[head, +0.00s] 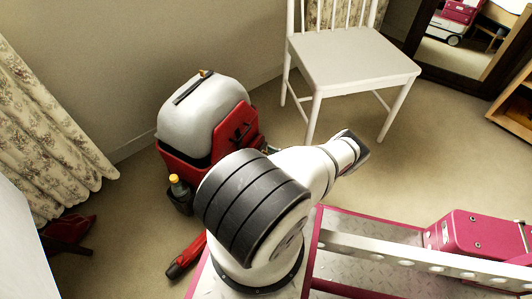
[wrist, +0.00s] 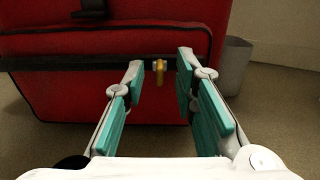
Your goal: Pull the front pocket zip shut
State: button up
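The red suitcase (head: 228,128) stands on the floor at the left of the head view, with a pale grey rounded part (head: 200,115) on it. In the wrist view its red front (wrist: 60,95) fills the upper left and middle. A dark zip band (wrist: 75,63) runs across the pocket. A yellow zip pull (wrist: 159,72) hangs from the band. My gripper (wrist: 160,72) is open, with one teal-padded finger on each side of the pull. I see gaps on both sides; whether the pull lies between the tips or just beyond them I cannot tell. My arm hides the gripper in the head view.
A grey bin (wrist: 235,66) stands right of the suitcase in the wrist view. A bottle with a yellow cap (head: 178,187) sits at the suitcase's side. A red object (head: 185,257) lies on the floor. A white chair (head: 350,62) stands behind, with open carpet around it.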

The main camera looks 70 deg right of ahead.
aim_at(265, 153)
jog(key=shift+x, duration=1.3)
jog(key=shift+c, duration=0.6)
grip_shut()
jog(key=shift+a, duration=0.1)
